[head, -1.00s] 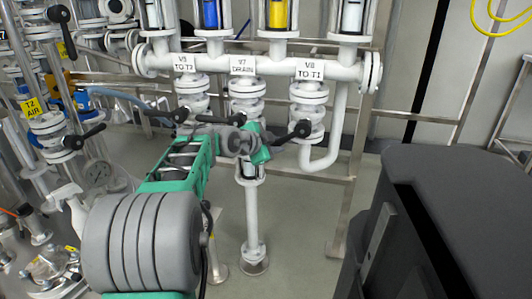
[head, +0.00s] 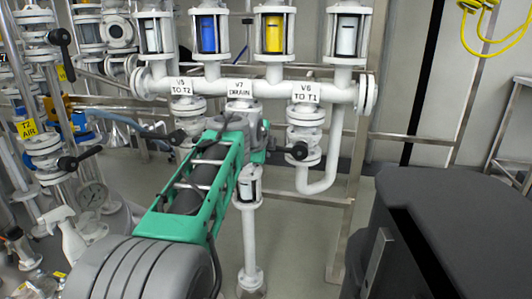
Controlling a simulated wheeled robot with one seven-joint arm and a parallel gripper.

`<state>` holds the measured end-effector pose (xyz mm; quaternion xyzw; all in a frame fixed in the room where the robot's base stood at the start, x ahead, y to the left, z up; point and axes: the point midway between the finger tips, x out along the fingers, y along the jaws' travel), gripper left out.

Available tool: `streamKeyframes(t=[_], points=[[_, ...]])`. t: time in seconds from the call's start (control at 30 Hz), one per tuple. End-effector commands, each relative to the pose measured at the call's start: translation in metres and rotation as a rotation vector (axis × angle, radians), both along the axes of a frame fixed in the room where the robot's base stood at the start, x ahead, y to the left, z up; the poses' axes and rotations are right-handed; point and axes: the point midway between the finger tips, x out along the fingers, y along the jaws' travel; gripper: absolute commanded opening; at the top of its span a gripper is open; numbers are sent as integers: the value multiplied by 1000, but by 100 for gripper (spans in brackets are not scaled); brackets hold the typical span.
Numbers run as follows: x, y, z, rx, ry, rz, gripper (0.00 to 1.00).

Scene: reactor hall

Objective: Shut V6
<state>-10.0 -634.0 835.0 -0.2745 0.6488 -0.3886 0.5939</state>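The V6 valve (head: 306,135) is white and flanged, under a label reading "V6 TO T1" (head: 306,92) on the right of the manifold. Its black, round-ended lever (head: 298,151) shows at the left front of the valve body. I cannot tell exactly how the lever is turned. My gripper (head: 262,142) is at the end of my green arm, in front of the V7 valve and just left of the V6 lever. My wrist hides most of the V7 valve and the gripper's fingers. I cannot see whether the gripper touches the lever.
The V5 valve (head: 182,115) stands left, with a black lever (head: 168,135) near my forearm. Sight glasses above hold blue (head: 208,34) and yellow (head: 273,33) contents. A dark cabinet (head: 455,215) stands at the right front. Floor between it and the manifold is open.

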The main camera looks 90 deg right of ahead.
Motion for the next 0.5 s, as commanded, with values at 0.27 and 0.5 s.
streamKeyframes(t=[0.27, 0.5], points=[[0, -1, 10, -20, -8, 1, 0], [0, -1, 9, -19, -7, 0, 26]])
